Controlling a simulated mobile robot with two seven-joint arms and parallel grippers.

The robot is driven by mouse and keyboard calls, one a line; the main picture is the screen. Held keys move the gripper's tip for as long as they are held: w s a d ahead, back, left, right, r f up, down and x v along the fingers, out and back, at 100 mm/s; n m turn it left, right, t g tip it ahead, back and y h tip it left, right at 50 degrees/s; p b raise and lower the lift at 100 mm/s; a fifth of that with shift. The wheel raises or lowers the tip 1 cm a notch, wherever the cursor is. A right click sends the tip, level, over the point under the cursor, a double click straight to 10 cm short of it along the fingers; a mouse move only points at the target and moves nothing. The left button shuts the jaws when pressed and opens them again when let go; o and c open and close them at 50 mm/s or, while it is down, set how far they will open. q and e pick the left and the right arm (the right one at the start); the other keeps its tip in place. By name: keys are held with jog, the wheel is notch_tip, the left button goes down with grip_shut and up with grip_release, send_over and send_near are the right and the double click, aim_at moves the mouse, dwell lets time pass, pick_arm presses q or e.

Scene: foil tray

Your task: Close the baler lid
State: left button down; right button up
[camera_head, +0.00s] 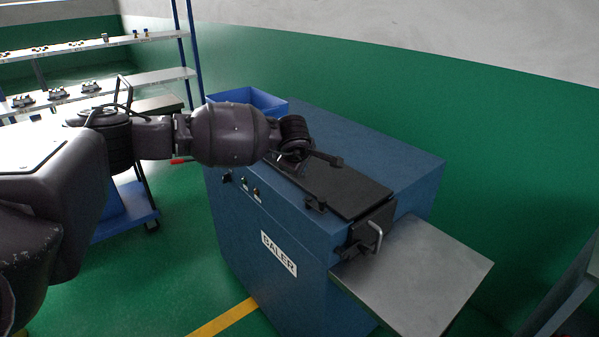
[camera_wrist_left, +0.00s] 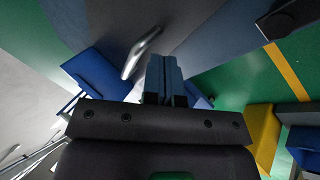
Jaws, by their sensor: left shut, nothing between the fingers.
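The blue baler (camera_head: 310,235) stands in the middle of the head view. Its dark lid panel (camera_head: 350,190) looks to lie flat along the top, with its left end hidden by my left arm. A dark flap with a silver handle (camera_head: 376,236) hangs at the panel's right end. My left gripper (camera_head: 287,158) is over the left end of the panel, its fingers mostly hidden there. In the left wrist view the gripper (camera_wrist_left: 164,75) is shut and empty. A silver handle (camera_wrist_left: 139,52) on a dark surface is just left of its fingertips; contact is not visible.
A grey shelf (camera_head: 425,275) juts from the baler's right end. A blue bin (camera_head: 262,101) sits at the baler's back left. Racks with small parts (camera_head: 105,85) and a blue cart (camera_head: 130,208) stand at left. Green floor is open in front.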

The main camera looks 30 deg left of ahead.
pick_arm(q)
jog(key=s+r+p, duration=0.1)
jog(key=s+r, duration=0.3)
jog(key=s, duration=0.5)
jog(key=shift+s+d+r, duration=0.2)
jog(key=shift+d+r, duration=0.1)
jog(key=shift+r, duration=0.05)
pick_arm(e)
jog(key=shift+s+d+r, duration=0.25)
jog(key=shift+s+r, duration=0.05)
jog(key=shift+s, duration=0.05)
